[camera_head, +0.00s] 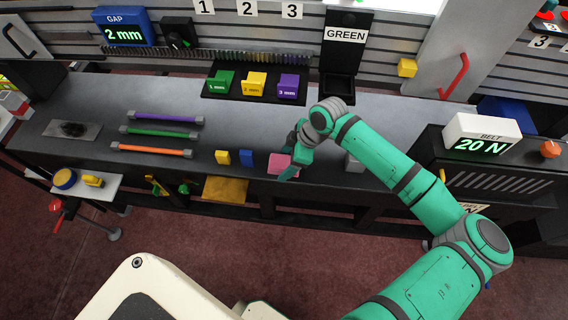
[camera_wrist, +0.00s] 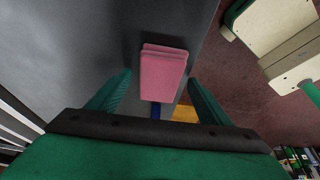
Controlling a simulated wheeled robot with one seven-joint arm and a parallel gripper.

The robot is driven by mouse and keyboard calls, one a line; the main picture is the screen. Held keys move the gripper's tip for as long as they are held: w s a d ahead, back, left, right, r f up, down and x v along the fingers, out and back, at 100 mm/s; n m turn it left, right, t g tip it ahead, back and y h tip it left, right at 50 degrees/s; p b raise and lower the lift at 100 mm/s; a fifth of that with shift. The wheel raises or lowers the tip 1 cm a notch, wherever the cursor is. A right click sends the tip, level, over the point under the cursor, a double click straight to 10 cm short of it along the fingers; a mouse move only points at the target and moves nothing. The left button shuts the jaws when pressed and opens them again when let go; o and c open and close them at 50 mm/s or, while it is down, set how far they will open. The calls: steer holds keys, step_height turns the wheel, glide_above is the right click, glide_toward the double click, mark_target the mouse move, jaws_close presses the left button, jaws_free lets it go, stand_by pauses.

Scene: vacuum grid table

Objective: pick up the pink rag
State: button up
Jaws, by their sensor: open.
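The pink rag (camera_wrist: 162,75) is a folded pink block lying on the grey table near its front edge. It also shows in the head view (camera_head: 280,163), partly hidden by my gripper. My gripper (camera_head: 290,172) is over the rag with its fingers pointing down. In the wrist view my gripper (camera_wrist: 158,92) is open, with one green finger on each side of the rag's near end. The rag looks untouched, and I cannot tell how far above the table the fingertips are.
Purple, green and orange bars (camera_head: 157,151) lie further left. The table (camera_head: 240,125) behind the rag is clear.

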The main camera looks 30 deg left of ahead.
steer(key=shift+f, duration=0.2)
stand_by(0.4)
steer(key=c, duration=1.1)
steer(key=shift+c, duration=0.2)
steer(key=shift+r, duration=0.15)
steer(key=shift+r, duration=0.1)
steer(key=shift+a+r, duration=0.1)
steer(key=shift+r, duration=0.55)
steer(key=w+d, duration=0.1)
steer(key=d, duration=0.1)
steer(key=w+d, duration=0.1)
steer(key=d, duration=0.1)
steer(key=w+d, duration=0.1)
steer(key=d, duration=0.2)
steer(key=shift+w+d, duration=0.1)
steer(key=shift+w, duration=0.15)
step_height(320, 180, up, 14)
steer(key=shift+f, duration=0.15)
steer(key=shift+d, duration=0.1)
